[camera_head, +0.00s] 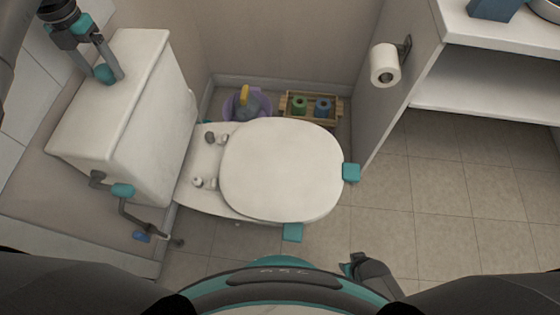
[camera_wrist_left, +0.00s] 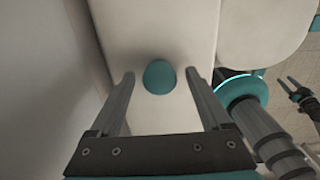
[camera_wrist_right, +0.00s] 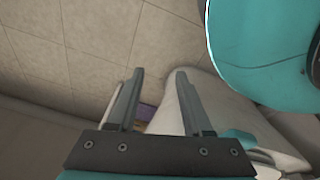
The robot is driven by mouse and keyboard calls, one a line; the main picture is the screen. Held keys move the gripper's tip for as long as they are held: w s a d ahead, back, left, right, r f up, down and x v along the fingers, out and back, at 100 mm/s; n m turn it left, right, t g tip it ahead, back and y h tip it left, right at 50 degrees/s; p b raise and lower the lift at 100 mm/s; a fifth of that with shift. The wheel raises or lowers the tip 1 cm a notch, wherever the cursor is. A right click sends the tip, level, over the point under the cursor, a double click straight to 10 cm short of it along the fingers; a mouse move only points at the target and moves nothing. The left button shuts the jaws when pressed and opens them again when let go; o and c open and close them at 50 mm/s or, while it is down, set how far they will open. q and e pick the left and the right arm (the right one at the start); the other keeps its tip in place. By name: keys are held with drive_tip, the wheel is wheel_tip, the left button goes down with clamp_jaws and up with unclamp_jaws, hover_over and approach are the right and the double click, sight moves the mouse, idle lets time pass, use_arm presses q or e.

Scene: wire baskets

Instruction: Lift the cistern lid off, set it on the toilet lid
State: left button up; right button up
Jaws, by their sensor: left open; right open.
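The white cistern lid (camera_head: 98,118) lies flat on top of the cistern (camera_head: 150,150) at the left. A teal knob (camera_head: 104,74) stands on it. My left gripper (camera_head: 112,78) is open over the lid at the knob. In the left wrist view the knob (camera_wrist_left: 160,77) sits between the two fingertips, with a gap on each side. The white toilet lid (camera_head: 280,170) is down and bare, right of the cistern, with teal tabs at its edge. My right gripper (camera_head: 347,263) is open and empty near the front; its open fingers show in the right wrist view (camera_wrist_right: 158,75).
A purple bucket (camera_head: 232,108) and a wooden crate (camera_head: 284,108) stand behind the toilet. A paper roll (camera_head: 385,68) hangs on the partition, with a white shelf (camera_head: 490,92) beyond. Floor at the right is clear.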

use_arm(q)
drive_tip(key=shift+r+p, duration=0.15)
drive_tip(key=shift+p, duration=0.3)
drive_tip(key=shift+c, duration=0.2)
clamp_jaws()
idle(0.7)
